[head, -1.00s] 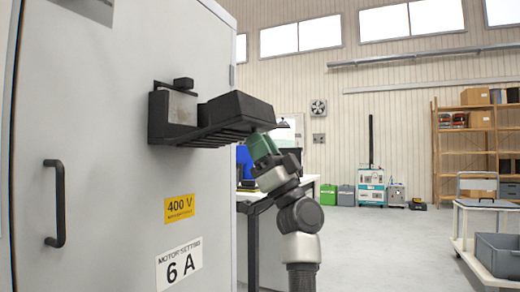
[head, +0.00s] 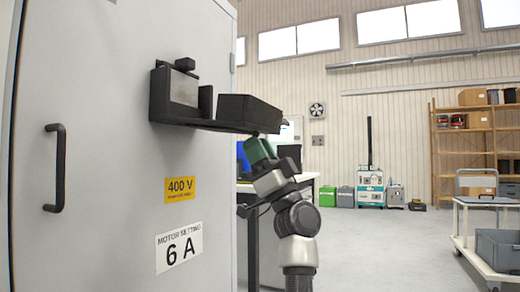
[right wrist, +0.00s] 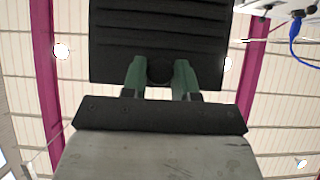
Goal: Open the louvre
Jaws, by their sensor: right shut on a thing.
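The louvre (head: 178,100) is a black unit on the grey cabinet's front, in the upper middle of the head view. Its dark flap part (head: 248,112) stands out from the cabinet to the right, almost edge-on. My right gripper (head: 262,148), with green fingers, is under the flap's outer end. In the right wrist view, the right gripper (right wrist: 160,75) has its fingers on both sides of a round black knob (right wrist: 160,70) at the edge of the ribbed black panel (right wrist: 157,28). It is shut on this knob. My left gripper is out of view.
The grey cabinet has a black handle (head: 56,168) at left and two labels (head: 180,190) below the louvre. A desk (head: 300,180) stands behind my right arm. A trolley (head: 490,235) is at far right. The floor between is clear.

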